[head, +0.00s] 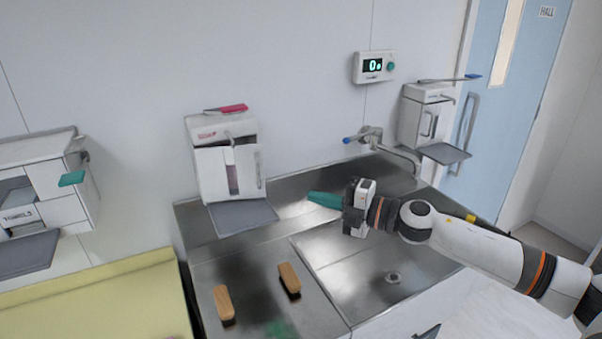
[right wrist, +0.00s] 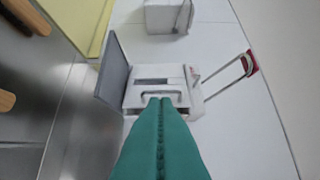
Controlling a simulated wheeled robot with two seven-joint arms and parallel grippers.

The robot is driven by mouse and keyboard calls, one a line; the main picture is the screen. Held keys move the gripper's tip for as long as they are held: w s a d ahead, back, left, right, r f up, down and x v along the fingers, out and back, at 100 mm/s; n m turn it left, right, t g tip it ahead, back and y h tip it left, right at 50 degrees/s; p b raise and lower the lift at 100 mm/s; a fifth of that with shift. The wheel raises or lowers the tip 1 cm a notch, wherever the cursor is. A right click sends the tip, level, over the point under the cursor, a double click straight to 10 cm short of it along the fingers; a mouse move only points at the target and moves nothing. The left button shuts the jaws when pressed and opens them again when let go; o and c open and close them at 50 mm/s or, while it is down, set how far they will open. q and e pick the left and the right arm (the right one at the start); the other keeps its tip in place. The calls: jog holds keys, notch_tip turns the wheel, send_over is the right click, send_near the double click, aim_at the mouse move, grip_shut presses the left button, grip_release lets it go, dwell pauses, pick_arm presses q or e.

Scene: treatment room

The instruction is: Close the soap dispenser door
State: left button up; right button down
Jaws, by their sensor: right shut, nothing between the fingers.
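A white soap dispenser (head: 212,172) with a red-tipped lever (head: 232,108) is fixed to the wall above the steel counter. Its front door (head: 247,170) has an upright handle near the right edge and a dark slot beside it. I cannot tell clearly how far the door stands open. In the right wrist view the dispenser (right wrist: 191,103) lies beyond the fingertips, its handle (right wrist: 160,89) just ahead of them. My right gripper (head: 311,198) is shut and empty, its green fingers pointing left, apart from the dispenser in the head view. My left gripper is not in view.
A grey tray (head: 243,216) juts below the dispenser. A second dispenser (head: 412,118) with a blue-tipped lever hangs right, past the tap (head: 400,155). Two wooden-topped brushes (head: 289,278) lie on the counter (head: 245,260). A towel dispenser (head: 45,180) is left.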

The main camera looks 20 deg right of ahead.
jog(key=p+x, duration=0.2)
jog(key=x, duration=0.2)
jog(key=p+x, duration=0.2)
jog(key=x, duration=0.2)
jog(key=p+x, duration=0.2)
jog(key=x, duration=0.2)
jog(key=shift+r, duration=0.3)
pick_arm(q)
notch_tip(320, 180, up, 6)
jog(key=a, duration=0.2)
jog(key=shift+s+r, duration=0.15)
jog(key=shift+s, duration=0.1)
pick_arm(e)
jog(key=shift+w+d+f, duration=0.1)
jog(key=shift+w, duration=0.9)
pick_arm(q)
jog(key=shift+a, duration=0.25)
